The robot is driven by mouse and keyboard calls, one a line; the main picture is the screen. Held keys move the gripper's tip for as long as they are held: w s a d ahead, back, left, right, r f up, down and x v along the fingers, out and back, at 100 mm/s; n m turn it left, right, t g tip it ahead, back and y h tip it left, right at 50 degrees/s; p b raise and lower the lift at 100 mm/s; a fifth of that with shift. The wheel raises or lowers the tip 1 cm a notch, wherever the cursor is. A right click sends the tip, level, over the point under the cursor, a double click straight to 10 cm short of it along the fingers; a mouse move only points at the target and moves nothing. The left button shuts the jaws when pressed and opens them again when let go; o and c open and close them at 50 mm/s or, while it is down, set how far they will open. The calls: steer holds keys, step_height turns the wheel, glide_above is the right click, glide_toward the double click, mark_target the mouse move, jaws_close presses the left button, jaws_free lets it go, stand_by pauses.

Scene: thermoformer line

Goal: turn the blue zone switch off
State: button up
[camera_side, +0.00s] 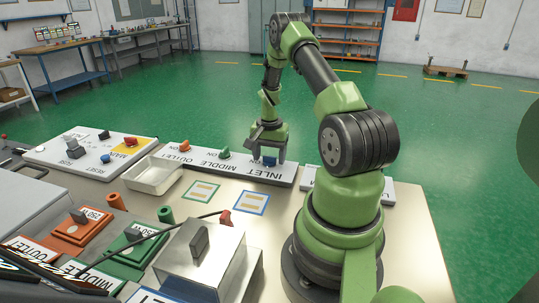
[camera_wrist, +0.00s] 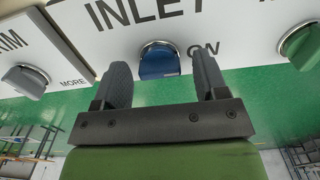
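The blue zone switch (camera_wrist: 158,62) is a round knob with a wide handle on a white panel, below the word INLET. The word ON stands just right of it, and a small reddish mark is on the handle's end toward ON. In the side view, the blue switch (camera_side: 269,162) shows partly beneath my gripper (camera_side: 268,154). My gripper (camera_wrist: 162,78) is open in the wrist view, with one finger on either side of the blue switch and gaps between. It holds nothing. Whether the fingertips reach down past the handle is hard to tell.
A green switch (camera_side: 224,153) marked MIDDLE and a red switch (camera_side: 184,146) marked OUTLET share the panel (camera_side: 208,166). A grey knob (camera_wrist: 26,80) marked MORE is on a neighbouring panel. A white tray (camera_side: 154,176) stands left. Cards lie on the table in front.

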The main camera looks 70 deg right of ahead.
steer(key=c, duration=0.8)
steer(key=shift+n, duration=0.3)
steer(key=n, duration=0.3)
steer(key=shift+n, duration=0.4)
steer(key=n, duration=1.3)
steer(key=shift+n, duration=0.4)
steer(key=o, duration=0.9)
